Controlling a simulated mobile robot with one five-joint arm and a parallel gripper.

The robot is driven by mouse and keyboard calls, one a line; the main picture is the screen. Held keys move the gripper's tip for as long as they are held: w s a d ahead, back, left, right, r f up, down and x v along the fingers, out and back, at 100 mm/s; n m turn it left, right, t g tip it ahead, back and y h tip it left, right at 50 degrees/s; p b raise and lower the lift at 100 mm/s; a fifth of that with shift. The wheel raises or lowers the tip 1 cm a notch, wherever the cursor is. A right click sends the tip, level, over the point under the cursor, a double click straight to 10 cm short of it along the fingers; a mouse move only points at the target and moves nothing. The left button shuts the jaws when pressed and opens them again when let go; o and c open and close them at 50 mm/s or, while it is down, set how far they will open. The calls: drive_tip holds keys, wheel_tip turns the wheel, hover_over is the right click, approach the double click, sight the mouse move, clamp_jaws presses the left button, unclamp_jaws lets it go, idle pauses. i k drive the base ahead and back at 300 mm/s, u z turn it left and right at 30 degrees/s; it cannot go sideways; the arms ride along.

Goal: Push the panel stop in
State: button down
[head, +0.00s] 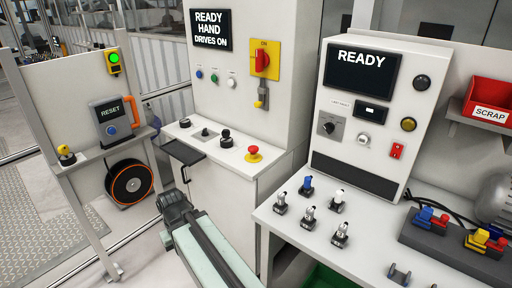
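A red mushroom stop button (253,151) on a yellow base stands at the right end of the control ledge (215,155) of the middle cabinet. How far in its red head sits is too small to tell. My gripper (172,199) is dark and lies in front of that cabinet, to the left of the button and lower in the picture. It is apart from the button. Its fingers are small and dark, so I cannot tell whether they are open or shut. No held thing shows.
The cabinet screen (211,30) reads READY HAND DRIVES ON. Black knobs and a joystick (226,138) stand left of the button. A red-yellow switch (263,60) is above. A workbench (375,250) with several small parts is at the right.

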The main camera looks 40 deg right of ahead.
sight(253, 149)
drive_tip(key=z, duration=0.1)
drive_tip(key=i, duration=0.95)
drive_tip(key=u, duration=0.1)
